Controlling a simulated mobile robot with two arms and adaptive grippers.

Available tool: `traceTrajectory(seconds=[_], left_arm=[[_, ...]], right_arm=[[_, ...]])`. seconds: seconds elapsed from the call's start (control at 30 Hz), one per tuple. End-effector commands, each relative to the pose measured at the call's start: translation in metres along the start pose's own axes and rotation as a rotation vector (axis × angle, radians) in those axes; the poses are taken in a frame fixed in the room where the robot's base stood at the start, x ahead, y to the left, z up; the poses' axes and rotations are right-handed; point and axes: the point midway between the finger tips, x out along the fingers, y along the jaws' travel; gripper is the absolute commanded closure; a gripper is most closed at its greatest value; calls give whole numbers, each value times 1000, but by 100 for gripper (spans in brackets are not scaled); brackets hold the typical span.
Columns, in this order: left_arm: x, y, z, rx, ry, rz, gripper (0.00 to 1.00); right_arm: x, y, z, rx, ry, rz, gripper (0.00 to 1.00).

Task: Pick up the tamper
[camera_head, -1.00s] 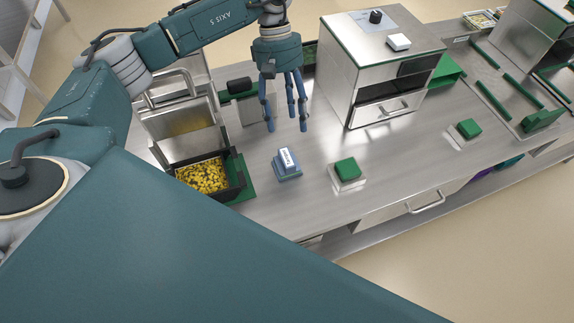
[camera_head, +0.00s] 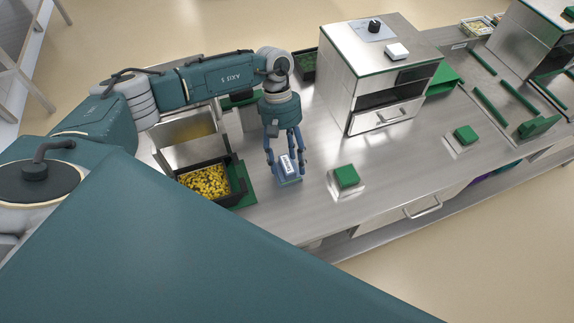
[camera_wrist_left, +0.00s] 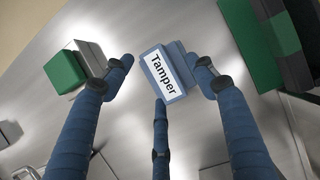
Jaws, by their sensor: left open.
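The tamper (camera_head: 287,168) is a small blue block with a white label, standing on the steel counter between the food tray and a green block. In the left wrist view the label on the tamper (camera_wrist_left: 162,74) reads "Tamper". My left gripper (camera_head: 286,172) is open, pointing down with its blue fingers around the tamper. In the left wrist view the fingers of my left gripper (camera_wrist_left: 165,75) stand apart on several sides of it; I cannot tell whether any finger touches it. My right gripper is not in view.
A black tray of yellow food (camera_head: 206,182) sits left of the tamper on a green base. A green block (camera_head: 346,176) on a light base stands to the right. A steel machine (camera_head: 368,80) stands behind. The counter's front is mostly clear.

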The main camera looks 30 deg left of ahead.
Motion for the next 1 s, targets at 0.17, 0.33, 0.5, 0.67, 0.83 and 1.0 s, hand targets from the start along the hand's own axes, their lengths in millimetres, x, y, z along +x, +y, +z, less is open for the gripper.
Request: traceTrajectory(seconds=[0.17,0.33,0.5,0.67,0.83,1.0], left_arm=[[10,0,0,1,1,0,43],[11,0,0,1,1,0,43],[10,0,0,0,1,0,77],[10,0,0,1,1,1,100],[10,0,0,0,1,1,100],[5,0,1,0,1,2,100]], right_arm=[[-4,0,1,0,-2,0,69],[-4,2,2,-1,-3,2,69],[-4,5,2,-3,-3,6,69],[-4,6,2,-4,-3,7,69],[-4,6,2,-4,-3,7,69],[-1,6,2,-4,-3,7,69]])
